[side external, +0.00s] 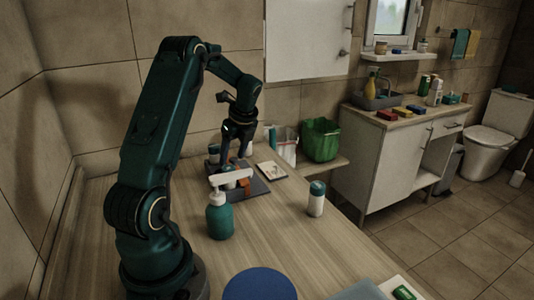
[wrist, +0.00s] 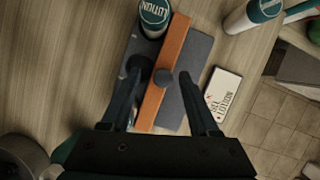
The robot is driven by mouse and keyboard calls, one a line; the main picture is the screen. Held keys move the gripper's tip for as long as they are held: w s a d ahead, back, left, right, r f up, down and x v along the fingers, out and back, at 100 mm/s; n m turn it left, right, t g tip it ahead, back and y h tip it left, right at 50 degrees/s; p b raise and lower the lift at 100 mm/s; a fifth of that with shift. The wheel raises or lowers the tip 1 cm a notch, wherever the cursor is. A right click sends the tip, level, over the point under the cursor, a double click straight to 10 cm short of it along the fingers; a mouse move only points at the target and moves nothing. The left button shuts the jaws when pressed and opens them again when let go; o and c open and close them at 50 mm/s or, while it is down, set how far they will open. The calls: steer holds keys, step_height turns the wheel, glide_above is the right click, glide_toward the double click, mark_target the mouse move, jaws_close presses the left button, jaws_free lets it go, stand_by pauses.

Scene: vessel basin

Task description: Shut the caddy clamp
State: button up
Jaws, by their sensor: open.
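The caddy clamp shows in the wrist view as an orange bar (wrist: 172,60) with a dark round knob (wrist: 163,78), on a dark grey base plate (wrist: 198,50). A bottle with a green lettered cap (wrist: 154,14) stands at its far end. In the side view the caddy's base plate (side external: 257,187) lies on the counter, partly hidden by my arm and a white piece. My gripper (wrist: 162,76) is open and empty, its fingers on either side of the orange bar and knob. I cannot tell whether either finger touches the knob, or how far the clamp is open.
A green pump bottle (side external: 219,219) stands in front of the caddy. A white bottle with a green cap (side external: 316,199) stands to the right. A small printed card (side external: 271,171) lies beside the caddy, and a green bin (side external: 321,140) is behind. The counter between the bottles is clear.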

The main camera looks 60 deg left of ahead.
steer(key=shift+v, duration=2.3)
